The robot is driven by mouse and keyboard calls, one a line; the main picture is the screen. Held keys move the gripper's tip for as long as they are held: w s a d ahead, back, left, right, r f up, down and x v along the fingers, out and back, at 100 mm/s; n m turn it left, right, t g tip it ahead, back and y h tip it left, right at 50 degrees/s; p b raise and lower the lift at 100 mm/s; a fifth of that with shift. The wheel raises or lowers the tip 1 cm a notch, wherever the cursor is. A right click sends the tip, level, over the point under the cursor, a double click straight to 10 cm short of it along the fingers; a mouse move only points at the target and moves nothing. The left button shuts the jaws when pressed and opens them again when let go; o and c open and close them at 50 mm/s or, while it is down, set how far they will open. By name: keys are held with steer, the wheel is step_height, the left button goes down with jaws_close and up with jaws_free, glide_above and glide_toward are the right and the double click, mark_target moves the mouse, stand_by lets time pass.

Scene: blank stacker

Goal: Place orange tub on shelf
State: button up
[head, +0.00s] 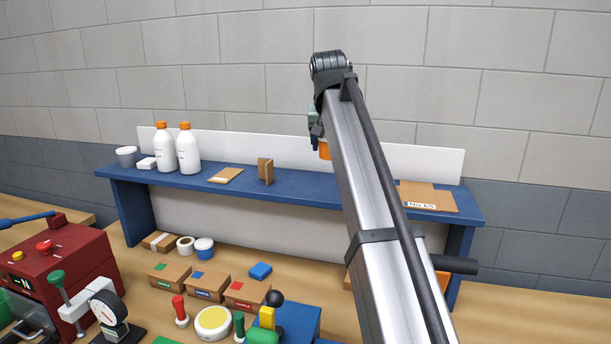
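The orange tub (324,151) shows as a small orange patch in the head view, mostly hidden behind my arm. It appears in the air above the blue shelf (318,187), against the white back panel. My gripper (316,142) is at the tub; one dark finger shows at its left side, and the other is hidden. The tub appears to hang from my gripper, apart from the shelf top.
Two white bottles (188,150), a grey tub (126,156), a brown block (265,171) and flat cardboard (427,197) stand or lie on the shelf. Small boxes (207,286) and a red machine (62,262) are below. Bare shelf shows between the block and my arm.

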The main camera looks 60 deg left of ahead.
steer(key=shift+f, duration=4.15)
steer(key=shift+f, duration=0.1)
steer(key=o, duration=1.1)
steer(key=v, duration=1.2)
steer(key=shift+s, duration=0.1)
